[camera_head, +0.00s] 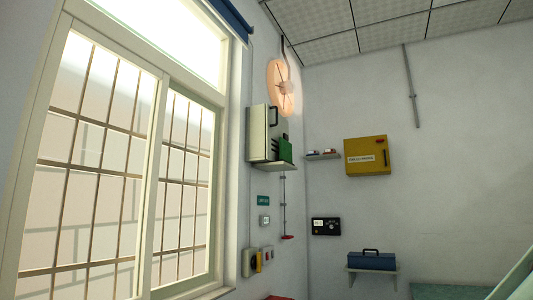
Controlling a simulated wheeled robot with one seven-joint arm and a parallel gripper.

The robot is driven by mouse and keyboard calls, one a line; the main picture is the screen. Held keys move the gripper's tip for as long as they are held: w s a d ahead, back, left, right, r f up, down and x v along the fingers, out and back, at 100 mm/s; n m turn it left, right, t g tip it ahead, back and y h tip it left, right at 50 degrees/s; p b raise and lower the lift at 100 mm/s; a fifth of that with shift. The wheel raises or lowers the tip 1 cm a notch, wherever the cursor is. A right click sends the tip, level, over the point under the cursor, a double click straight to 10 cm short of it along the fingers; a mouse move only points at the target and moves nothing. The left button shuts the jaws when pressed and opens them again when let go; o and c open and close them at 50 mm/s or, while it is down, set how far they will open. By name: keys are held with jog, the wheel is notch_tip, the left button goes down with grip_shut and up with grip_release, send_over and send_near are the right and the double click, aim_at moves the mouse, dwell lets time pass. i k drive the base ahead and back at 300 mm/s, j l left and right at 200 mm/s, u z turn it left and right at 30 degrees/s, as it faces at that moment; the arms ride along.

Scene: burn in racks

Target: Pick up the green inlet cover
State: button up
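A small green block-like piece (285,148) is at the lower right front of a cream wall box (262,135) in the corner by the window. It is the brightest green thing in view and may be the green inlet cover, but it is too small to be sure. Dark ribbed parts show just left of it, and a dark handle is above it on the box. My gripper is not in view.
A yellow wall cabinet (367,156), a small shelf (323,157), a black control panel (326,226) and a blue toolbox (372,261) are along the right wall. A teal surface (450,292) shows at bottom right.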

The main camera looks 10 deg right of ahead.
aim_at(285, 148)
jog(key=i+z, duration=0.15)
jog(key=i+l+u, duration=0.45)
jog(key=i+l, duration=0.95)
